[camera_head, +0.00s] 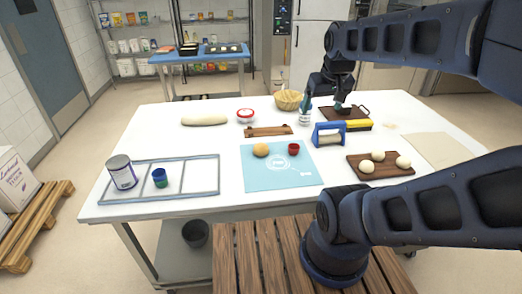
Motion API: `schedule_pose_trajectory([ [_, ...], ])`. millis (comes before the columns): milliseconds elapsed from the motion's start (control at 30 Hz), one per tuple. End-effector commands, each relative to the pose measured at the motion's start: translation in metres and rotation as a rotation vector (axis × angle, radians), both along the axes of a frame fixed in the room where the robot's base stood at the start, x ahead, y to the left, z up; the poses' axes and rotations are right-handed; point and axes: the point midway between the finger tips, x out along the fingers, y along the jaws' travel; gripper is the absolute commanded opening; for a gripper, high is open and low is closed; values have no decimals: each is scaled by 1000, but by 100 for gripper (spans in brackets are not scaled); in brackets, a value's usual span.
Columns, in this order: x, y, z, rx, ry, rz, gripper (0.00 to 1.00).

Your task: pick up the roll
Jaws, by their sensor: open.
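A round golden-tan roll (261,150) lies on a light blue mat (262,180) near the middle of the white table. A small red cup (293,148) stands to its right on the same mat. My gripper (341,106) is beyond the roll and to its right, above a dark brown board (352,113) towards the back of the table. It is open and apart from the roll. Its fingertips are small and dark here, and whether they touch anything on the board cannot be made out.
A blue dispenser (330,134), a spray bottle (304,115) and a wooden rack (268,131) stand behind the mat. A wooden board (371,174) with pale dough balls is right.

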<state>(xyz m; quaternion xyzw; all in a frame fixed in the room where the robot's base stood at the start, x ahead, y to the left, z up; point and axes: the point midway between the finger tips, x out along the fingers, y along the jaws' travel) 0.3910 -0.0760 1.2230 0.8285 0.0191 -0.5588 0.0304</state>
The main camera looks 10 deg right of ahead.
Motion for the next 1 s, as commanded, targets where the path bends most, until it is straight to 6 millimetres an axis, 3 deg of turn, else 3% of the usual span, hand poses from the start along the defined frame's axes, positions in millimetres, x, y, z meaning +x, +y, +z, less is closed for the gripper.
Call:
schedule_pose_trajectory([
  [533, 103, 41, -40, -185, 147, 555, 84],
  [1000, 181, 93, -110, -276, 253, 1074, 84],
])
